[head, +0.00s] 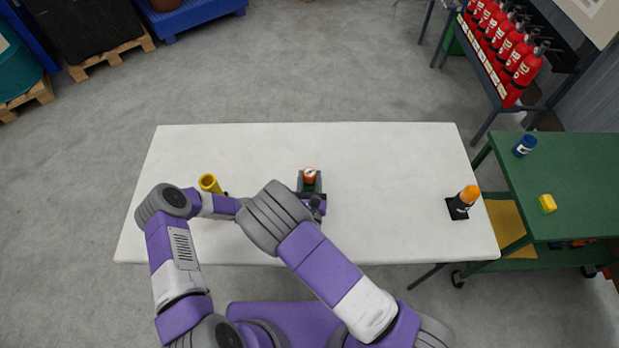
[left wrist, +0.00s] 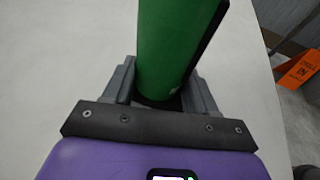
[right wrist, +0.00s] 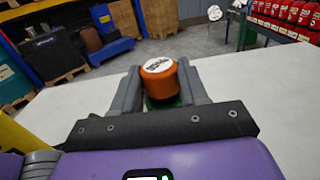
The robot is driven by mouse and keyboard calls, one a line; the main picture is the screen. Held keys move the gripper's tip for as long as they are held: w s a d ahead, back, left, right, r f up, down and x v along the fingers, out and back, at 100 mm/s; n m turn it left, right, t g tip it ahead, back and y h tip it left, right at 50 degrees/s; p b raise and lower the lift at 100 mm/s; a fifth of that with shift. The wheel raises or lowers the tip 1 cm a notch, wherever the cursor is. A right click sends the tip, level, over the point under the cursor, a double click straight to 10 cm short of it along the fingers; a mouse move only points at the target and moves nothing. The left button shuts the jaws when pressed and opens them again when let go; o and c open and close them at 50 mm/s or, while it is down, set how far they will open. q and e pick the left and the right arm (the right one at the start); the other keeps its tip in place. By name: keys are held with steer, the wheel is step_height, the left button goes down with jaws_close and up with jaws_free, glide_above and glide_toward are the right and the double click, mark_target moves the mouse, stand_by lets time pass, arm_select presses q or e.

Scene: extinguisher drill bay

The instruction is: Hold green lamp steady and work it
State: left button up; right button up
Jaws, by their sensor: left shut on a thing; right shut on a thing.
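The green lamp (left wrist: 172,45) stands on the white table; its green body shows large in the left wrist view, between the fingers of my left gripper (left wrist: 160,88). My left gripper is shut on that body. Its orange cap (right wrist: 160,80) with a pale marked top shows in the right wrist view between the fingers of my right gripper (right wrist: 160,90), which is shut on it. In the head view only the orange cap (head: 309,175) shows well, with my right gripper (head: 311,186) around it. My left gripper is mostly hidden there behind my right arm.
On the table (head: 385,150), a yellow cylinder (head: 209,183) stands left and a black lamp with orange top (head: 463,202) stands on a dark square at right. A green cart (head: 580,185) at right holds a blue can (head: 525,145) and a yellow block (head: 547,203). The table's far side is clear.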

arm_select(q)
steer(key=shift+s+a+f, duration=0.1)
steer(key=shift+s+f, duration=0.1)
steer(key=shift+f, duration=0.2)
arm_select(e)
steer(key=shift+f, duration=0.35)
steer(key=o, duration=1.2)
steer(key=s, duration=0.7)
steer(key=shift+s+a, duration=0.15)
steer(key=shift+s, duration=0.15)
